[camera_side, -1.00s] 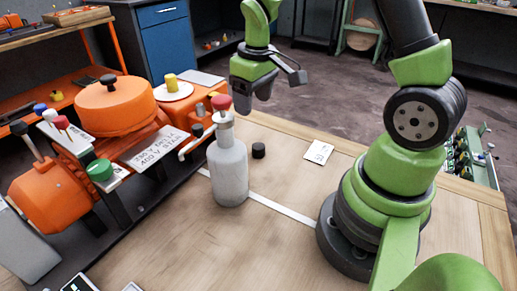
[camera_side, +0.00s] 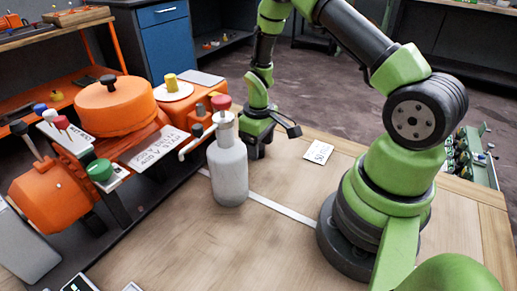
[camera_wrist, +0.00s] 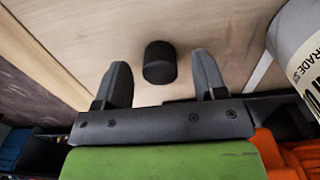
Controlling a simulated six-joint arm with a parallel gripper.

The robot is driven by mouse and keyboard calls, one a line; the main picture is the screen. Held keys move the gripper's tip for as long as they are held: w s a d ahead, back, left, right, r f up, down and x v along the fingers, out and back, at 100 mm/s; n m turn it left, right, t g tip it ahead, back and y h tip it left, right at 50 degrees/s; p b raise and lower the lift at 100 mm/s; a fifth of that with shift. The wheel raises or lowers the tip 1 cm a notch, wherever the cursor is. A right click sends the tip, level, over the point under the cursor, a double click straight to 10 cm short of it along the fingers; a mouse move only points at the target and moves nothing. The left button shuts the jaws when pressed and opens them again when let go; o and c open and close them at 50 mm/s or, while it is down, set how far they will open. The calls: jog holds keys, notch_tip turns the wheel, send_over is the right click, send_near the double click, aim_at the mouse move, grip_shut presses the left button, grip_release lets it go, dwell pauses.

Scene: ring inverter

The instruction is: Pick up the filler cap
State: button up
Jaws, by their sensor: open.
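The filler cap, a small black cylinder (camera_wrist: 160,62), stands on the wooden bench top. In the wrist view it lies between and slightly beyond the two dark fingertips of my gripper (camera_wrist: 162,75), with a gap on both sides. The fingers are apart and hold nothing. In the side view my gripper (camera_side: 257,150) is low over the bench, just behind and to the right of the grey bottle, and it hides the cap.
A grey bottle with a red top (camera_side: 228,170) stands close beside my gripper; it also shows at right in the wrist view (camera_wrist: 298,40). An orange machine (camera_side: 115,108) is at left. A white card (camera_side: 318,151) lies at right. The front bench area is clear.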

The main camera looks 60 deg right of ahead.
jog(key=shift+f, duration=0.5)
jog(key=c, duration=1.1)
jog(key=shift+o, duration=0.2)
jog(key=shift+r, duration=0.2)
